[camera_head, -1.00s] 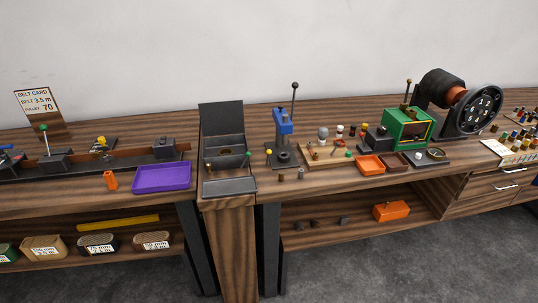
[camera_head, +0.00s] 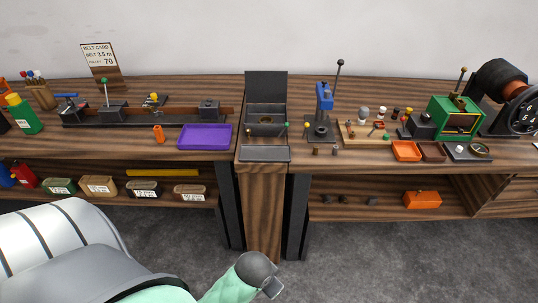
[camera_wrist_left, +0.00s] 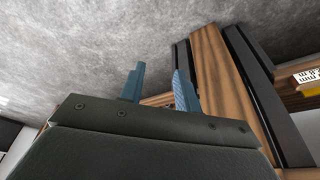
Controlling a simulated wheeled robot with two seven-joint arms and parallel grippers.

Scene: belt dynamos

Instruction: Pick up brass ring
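A small brass-coloured ring (camera_head: 480,149) lies on a dark plate (camera_head: 459,154) at the right of the bench; it is small in the head view, so I cannot be sure it is the brass ring. My right gripper is not in view.
A purple tray (camera_head: 204,137), a dark open box (camera_head: 267,119), a blue press (camera_head: 324,98), a green machine (camera_head: 455,117) and an orange tray (camera_head: 406,151) stand on the bench. A shelf with several bins (camera_head: 144,189) runs below. The floor (camera_head: 375,260) in front is clear.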

